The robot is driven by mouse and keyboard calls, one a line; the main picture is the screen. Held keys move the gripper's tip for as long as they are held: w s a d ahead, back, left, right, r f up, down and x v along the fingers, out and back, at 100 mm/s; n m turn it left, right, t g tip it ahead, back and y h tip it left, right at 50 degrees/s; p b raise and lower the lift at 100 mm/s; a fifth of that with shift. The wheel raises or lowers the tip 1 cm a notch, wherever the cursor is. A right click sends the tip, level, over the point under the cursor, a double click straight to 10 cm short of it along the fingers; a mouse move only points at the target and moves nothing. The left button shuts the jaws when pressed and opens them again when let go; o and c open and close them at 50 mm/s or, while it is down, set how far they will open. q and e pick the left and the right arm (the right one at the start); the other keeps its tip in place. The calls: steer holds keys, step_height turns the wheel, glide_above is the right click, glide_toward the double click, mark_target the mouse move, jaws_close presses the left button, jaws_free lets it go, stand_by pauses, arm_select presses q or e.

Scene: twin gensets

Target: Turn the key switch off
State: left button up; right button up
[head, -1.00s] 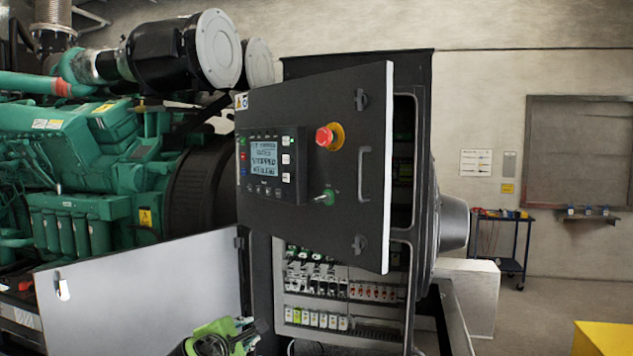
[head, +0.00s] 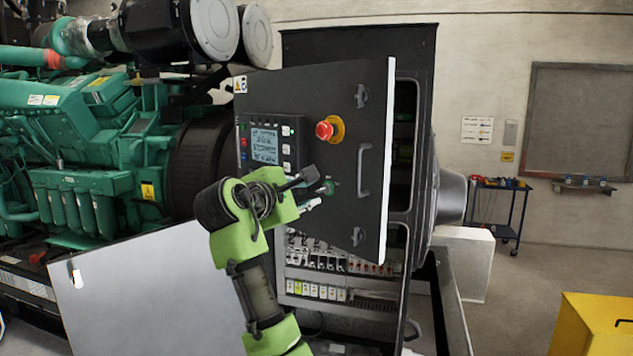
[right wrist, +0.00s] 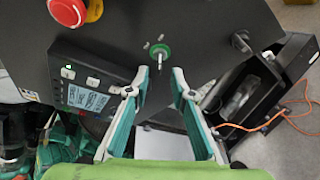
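In the right wrist view the key switch (right wrist: 160,52) shows a green ring with a pale key sticking out. No contact is visible. My left gripper is not in view.
The controller display (head: 265,147) sits left of the switch. A door handle (head: 364,170) is to its right. Open cabinet wiring and breakers (head: 320,292) lie below the door. A yellow box (head: 595,325) stands at the lower right, with clear floor before it.

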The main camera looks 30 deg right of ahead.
mark_target(317, 191)
steer(key=p+x, duration=0.1)
steer(key=x, duration=0.4)
steer(key=shift+w+p, duration=0.1)
steer(key=shift+p, duration=0.25)
jaws_close()
